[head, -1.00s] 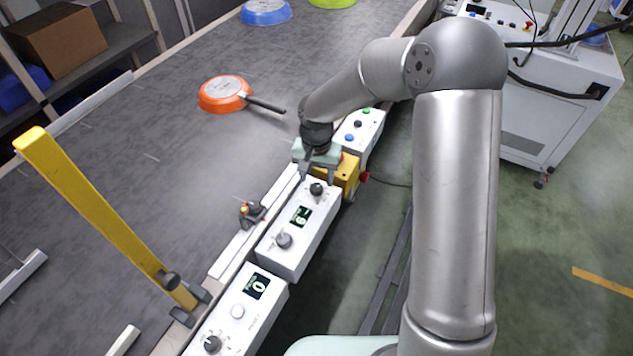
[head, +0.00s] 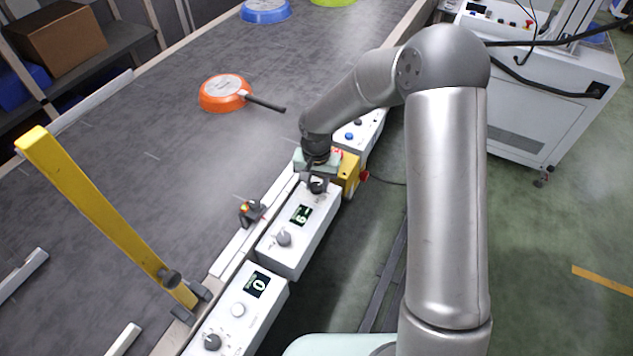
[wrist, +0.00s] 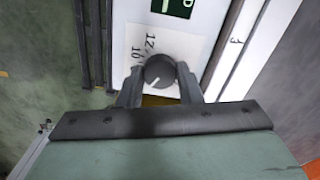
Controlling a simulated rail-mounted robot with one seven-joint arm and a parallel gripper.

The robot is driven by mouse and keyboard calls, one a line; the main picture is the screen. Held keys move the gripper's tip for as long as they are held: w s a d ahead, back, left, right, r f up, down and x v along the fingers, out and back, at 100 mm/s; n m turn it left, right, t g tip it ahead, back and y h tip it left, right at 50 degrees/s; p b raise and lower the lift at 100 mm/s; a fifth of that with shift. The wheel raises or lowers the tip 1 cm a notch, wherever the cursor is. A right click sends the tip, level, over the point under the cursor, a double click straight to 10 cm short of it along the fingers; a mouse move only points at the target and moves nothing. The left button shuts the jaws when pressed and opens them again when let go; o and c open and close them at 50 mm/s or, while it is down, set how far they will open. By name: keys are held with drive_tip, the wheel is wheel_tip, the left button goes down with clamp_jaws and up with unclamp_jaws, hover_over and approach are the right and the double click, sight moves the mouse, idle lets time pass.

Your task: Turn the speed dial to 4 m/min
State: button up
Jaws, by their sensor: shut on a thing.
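My gripper (head: 316,181) is at the far end of the middle white control box (head: 290,262), coming down from above. Its fingers are shut on a round dark dial (wrist: 160,70), one finger on each side. In the wrist view, a white pointer line on the dial points to the lower left, and a printed scale beside it shows 12 and 10. A small display (head: 302,215) with green digits sits on the same box. It seems to read 6, but is too small to be sure. In the head view, the fingers partly hide the dial.
A nearer white box (head: 225,325) has a display reading 0. A yellow box (head: 349,174) stands just behind my gripper.

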sight(316, 186)
drive_tip(key=n+b, duration=0.1)
drive_tip(key=n, duration=0.3)
drive_tip(key=shift+n, duration=1.8)
drive_tip(key=shift+r, duration=0.1)
drive_tip(key=o, duration=1)
wheel_tip(316, 186, up, 17)
drive_tip(key=shift+r+b, duration=0.2)
drive_tip(key=shift+b, duration=0.5)
